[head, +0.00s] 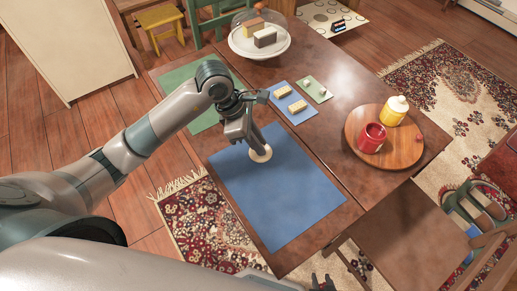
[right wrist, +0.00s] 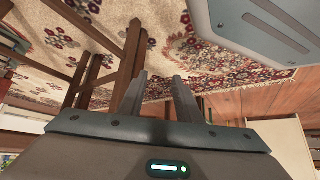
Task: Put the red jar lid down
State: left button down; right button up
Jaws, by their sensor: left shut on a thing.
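My left gripper (head: 251,139) is shut on a round cream disc (head: 261,154), which looks like the jar lid with its pale face showing; no red shows on it. The disc is over the blue mat (head: 280,185), near its upper middle; I cannot tell whether it touches the mat. The red jar (head: 372,138) stands open-topped on the round wooden tray (head: 403,155) at the right. My right gripper (right wrist: 157,85) is open and empty in the right wrist view, with floor and rug behind it. Its dark fingertips show at the bottom edge of the head view.
A yellow jar with a cream lid (head: 395,110) stands beside the red jar. A small blue mat (head: 292,103) and a small green mat (head: 314,89) hold little items. A cake stand (head: 259,47) is at the back. Most of the large blue mat is bare.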

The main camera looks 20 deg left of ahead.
pick_arm(q)
jog(key=shift+f, duration=0.25)
jog(key=shift+f+p, duration=0.4)
jog(key=shift+f, duration=1.35)
pick_arm(e)
jog(key=shift+s+d+f, duration=0.15)
jog(key=shift+s+f, duration=0.15)
jog(key=shift+s, duration=0.45)
jog(key=shift+f, duration=0.1)
pick_arm(q)
jog(key=c, duration=1.7)
grip_release()
jog(key=shift+f, duration=0.1)
pick_arm(e)
jog(key=shift+w+r, duration=0.3)
jog(key=shift+w, duration=0.1)
pick_arm(q)
jog(key=shift+o, duration=0.2)
